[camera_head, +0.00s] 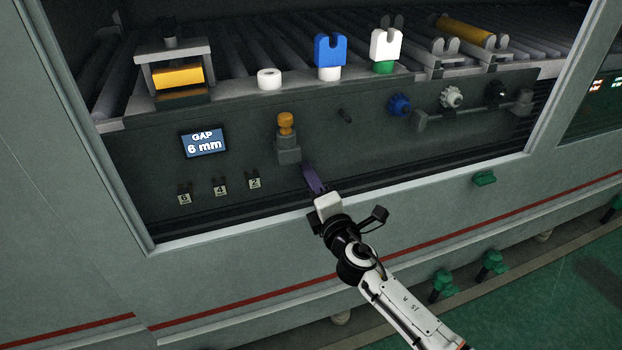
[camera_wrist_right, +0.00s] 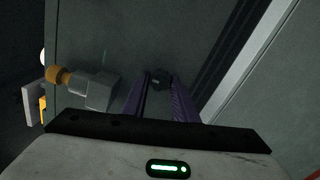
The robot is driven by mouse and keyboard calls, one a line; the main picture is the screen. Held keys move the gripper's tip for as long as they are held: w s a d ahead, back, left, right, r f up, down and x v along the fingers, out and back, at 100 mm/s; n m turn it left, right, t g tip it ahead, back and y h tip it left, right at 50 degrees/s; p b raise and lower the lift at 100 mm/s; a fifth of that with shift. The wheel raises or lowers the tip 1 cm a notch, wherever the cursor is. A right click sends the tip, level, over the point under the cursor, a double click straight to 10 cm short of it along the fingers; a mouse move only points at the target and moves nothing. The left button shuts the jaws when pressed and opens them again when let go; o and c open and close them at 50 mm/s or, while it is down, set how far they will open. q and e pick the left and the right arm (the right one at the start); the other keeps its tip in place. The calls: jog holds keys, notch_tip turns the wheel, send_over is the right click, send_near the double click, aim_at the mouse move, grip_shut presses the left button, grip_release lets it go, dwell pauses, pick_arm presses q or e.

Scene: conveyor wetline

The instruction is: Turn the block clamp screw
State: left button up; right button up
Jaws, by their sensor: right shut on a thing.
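My right gripper (camera_head: 312,176) reaches the dark front panel from below in the head view. Its purple fingers, seen in the right wrist view (camera_wrist_right: 161,80), are shut on a small dark round screw head (camera_wrist_right: 158,77) on the panel. I take this to be the block clamp screw; in the head view the fingers hide it. A grey block (camera_head: 288,155) with an orange knob (camera_head: 285,122) sits just up and left of the fingers, apart from them. The block also shows in the wrist view (camera_wrist_right: 98,92). My left gripper is not in view.
A display (camera_head: 203,143) reads "GAP 6 mm", above small tags marked 6, 4 and 2. A blue knob (camera_head: 399,105) and a white knob (camera_head: 452,97) are to the right. Blue (camera_head: 329,52) and white (camera_head: 385,45) notched pieces stand on the ledge above. The lower sill borders the panel.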

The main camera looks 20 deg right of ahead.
jog(key=o, duration=1.1)
jog(key=shift+c, duration=0.2)
jog(key=s, duration=1)
jog(key=shift+s+d, duration=0.15)
jog(key=shift+d, duration=0.05)
